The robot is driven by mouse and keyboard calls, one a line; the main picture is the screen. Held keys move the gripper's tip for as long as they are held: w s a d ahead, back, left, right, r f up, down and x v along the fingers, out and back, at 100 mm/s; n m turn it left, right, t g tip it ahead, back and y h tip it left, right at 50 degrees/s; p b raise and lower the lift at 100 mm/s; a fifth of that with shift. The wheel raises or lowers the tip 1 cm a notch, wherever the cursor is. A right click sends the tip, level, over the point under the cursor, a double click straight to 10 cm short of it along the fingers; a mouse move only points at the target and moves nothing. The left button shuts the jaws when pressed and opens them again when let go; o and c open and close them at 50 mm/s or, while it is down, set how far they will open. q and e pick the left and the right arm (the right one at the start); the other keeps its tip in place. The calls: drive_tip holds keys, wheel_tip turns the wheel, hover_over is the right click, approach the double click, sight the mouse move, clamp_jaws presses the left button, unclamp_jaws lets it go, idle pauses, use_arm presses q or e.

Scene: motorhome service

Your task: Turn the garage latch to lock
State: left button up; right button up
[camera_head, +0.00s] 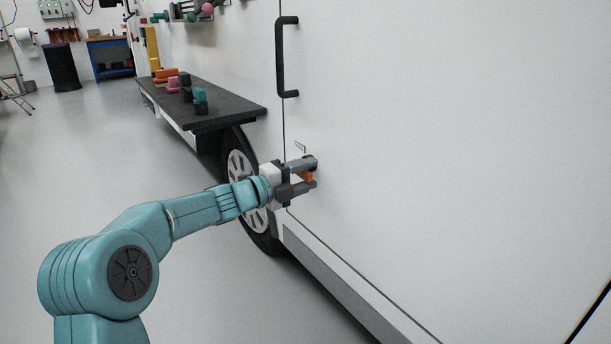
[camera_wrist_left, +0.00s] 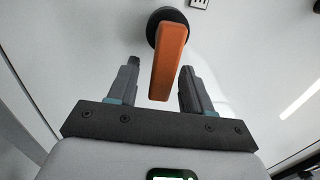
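The garage latch is an orange lever on a dark round base, mounted on the white vehicle side. In the left wrist view the orange lever (camera_wrist_left: 169,60) runs from the base at the top down between the two fingers, nearly in line with them. In the head view only a bit of the orange latch (camera_head: 306,176) shows between the fingers. My left gripper (camera_head: 312,173) is at the latch. Its fingers (camera_wrist_left: 157,88) are open, one on each side of the lever, with gaps visible on both sides. My right gripper is not in view.
A black grab handle (camera_head: 280,57) is on the panel above the latch. A small label (camera_head: 300,147) sits just above it. A dark shelf (camera_head: 215,98) with small items juts from the vehicle above the wheel (camera_head: 240,172). The floor at left is clear.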

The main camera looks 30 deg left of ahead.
use_arm(q)
drive_tip(key=p+v, duration=0.3)
drive_tip(key=v, duration=1.3)
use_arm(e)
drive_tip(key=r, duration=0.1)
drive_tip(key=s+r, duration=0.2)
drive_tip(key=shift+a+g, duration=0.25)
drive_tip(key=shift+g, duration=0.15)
use_arm(q)
drive_tip(key=shift+s+a, duration=0.1)
drive_tip(key=shift+s, duration=0.05)
